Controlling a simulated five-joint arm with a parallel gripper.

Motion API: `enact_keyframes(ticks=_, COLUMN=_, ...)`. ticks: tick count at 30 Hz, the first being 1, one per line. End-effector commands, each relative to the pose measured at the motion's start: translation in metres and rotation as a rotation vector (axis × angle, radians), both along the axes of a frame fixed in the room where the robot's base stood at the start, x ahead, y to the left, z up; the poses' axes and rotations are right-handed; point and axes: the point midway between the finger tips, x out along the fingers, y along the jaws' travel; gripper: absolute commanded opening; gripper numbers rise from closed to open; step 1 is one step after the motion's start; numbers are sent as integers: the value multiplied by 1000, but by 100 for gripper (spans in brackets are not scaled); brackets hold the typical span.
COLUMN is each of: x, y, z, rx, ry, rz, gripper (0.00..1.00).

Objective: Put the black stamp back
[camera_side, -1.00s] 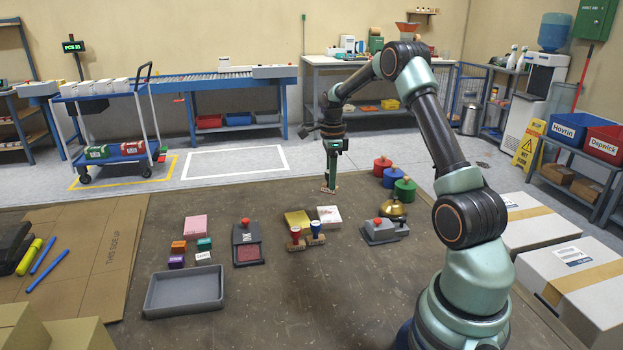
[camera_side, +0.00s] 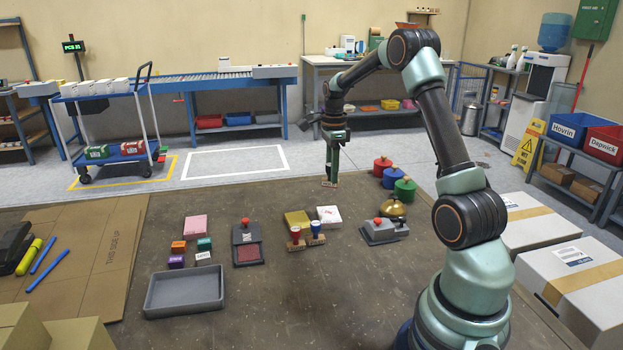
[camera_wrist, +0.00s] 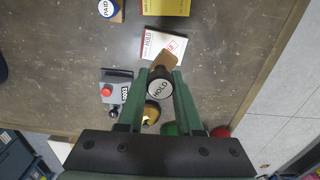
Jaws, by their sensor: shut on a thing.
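My gripper (camera_side: 331,168) is shut on the black stamp and holds it above the table, behind the white card box. In the wrist view the stamp (camera_wrist: 160,89) shows a round HOLD top and a wooden block between the green fingers (camera_wrist: 163,76). In the side view its wooden base (camera_side: 329,183) shows below the fingers. A red stamp (camera_side: 295,236) and a blue stamp (camera_side: 316,230) stand side by side on the table, apart from my gripper. The blue one's PAID top (camera_wrist: 106,8) shows at the wrist view's top edge.
The white box (camera_side: 329,214) and yellow box (camera_side: 297,217) lie near the stamps. A grey numbering machine (camera_side: 380,231), brass bell (camera_side: 393,207) and coloured weights (camera_side: 404,189) stand to the right. An ink pad (camera_side: 247,253) and grey tray (camera_side: 184,292) lie left. Bare table is in front.

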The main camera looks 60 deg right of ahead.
Motion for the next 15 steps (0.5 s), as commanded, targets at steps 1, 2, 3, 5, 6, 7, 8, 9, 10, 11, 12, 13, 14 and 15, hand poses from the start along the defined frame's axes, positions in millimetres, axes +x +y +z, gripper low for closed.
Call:
enact_keyframes(ticks=1, x=-4, y=7, z=14, rx=-3, ry=-4, rz=51, gripper=0)
enact_keyframes(ticks=2, x=-8, y=11, z=21, rx=-3, ry=-4, rz=84, gripper=0)
enact_keyframes(ticks=3, x=-12, y=16, z=30, rx=-4, ry=-4, rz=129, gripper=0)
enact_keyframes(ticks=5, x=-20, y=24, z=42, rx=-3, ry=-4, rz=196, gripper=0)
enact_keyframes(ticks=6, x=-24, y=30, z=50, rx=-4, ry=-4, rz=240, gripper=0)
enact_keyframes(ticks=7, x=-28, y=34, z=55, rx=-3, ry=-4, rz=272, gripper=0)
enact_keyframes(ticks=8, x=-32, y=38, z=60, rx=-3, ry=-3, rz=301, gripper=0)
enact_keyframes(ticks=9, x=-36, y=43, z=66, rx=-3, ry=-3, rz=339, gripper=0)
enact_keyframes(ticks=10, x=-40, y=46, z=70, rx=-3, ry=-3, rz=365, gripper=0)
enact_keyframes(ticks=11, x=-43, y=49, z=73, rx=-2, ry=-2, rz=389, gripper=0)
enact_keyframes(ticks=12, x=-46, y=53, z=77, rx=-2, ry=-2, rz=419, gripper=0)
enact_keyframes(ticks=13, x=-49, y=55, z=79, rx=-1, ry=-2, rz=438, gripper=0)
enact_keyframes(ticks=14, x=-51, y=57, z=82, rx=-2, ry=-2, rz=454, gripper=0)
enact_keyframes(ticks=15, x=-53, y=60, z=84, rx=-1, ry=-2, rz=473, gripper=0)
